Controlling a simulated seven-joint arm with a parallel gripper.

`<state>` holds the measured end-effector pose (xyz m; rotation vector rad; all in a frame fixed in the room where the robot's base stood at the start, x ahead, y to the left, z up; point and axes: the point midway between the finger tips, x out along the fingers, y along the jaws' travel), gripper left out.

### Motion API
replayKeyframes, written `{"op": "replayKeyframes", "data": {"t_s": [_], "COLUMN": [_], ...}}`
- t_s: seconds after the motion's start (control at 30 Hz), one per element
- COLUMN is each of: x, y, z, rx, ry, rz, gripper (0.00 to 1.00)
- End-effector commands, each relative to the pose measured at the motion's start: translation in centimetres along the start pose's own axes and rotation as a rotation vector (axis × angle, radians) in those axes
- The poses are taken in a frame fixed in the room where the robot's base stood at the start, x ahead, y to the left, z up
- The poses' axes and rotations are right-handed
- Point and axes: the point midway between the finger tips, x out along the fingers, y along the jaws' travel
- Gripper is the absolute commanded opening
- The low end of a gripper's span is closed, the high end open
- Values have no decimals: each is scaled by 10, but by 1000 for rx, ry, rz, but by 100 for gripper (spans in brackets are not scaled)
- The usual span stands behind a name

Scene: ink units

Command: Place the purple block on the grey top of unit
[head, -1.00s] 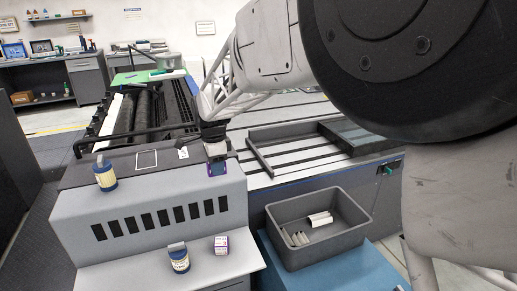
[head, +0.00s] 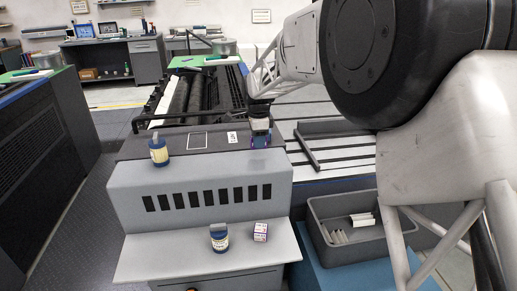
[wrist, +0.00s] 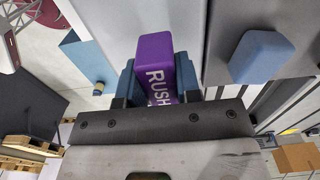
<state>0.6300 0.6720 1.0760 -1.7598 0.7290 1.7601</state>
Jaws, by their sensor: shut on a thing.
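My gripper (head: 260,130) is shut on the purple block (wrist: 158,65), which has white "RUSH" lettering in the wrist view. The blue fingers (wrist: 156,85) sit on either side of it. I cannot tell whether the block touches the top.
A blue bottle (head: 158,152) stands at the top's left. Another bottle (head: 219,240) and a small white-and-purple box (head: 260,232) stand on the lower shelf (head: 165,258). A dark bin (head: 380,252) with pale pieces is at right. Rollers (head: 190,97) lie behind the unit.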

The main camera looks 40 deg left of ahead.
Motion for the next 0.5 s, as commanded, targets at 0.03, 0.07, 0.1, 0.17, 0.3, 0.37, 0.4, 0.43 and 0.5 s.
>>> {"op": "replayKeyframes", "data": {"t_s": [0.03,0.07,0.1,0.17,0.3,0.37,0.4,0.43,0.5], "x": [0,0,0,0,4,8,12,15,22], "y": [0,0,0,0,0,0,0,1,1], "z": [0,0,0,0,0,0,0,0,0], "rx": [0,0,0,0,0,0,0,0,0], "ry": [0,0,0,0,0,0,0,0,0], "rz": [0,0,0,0,0,1,1,1,2], "gripper": [8,8,8,8,8,8,8,8,8]}}
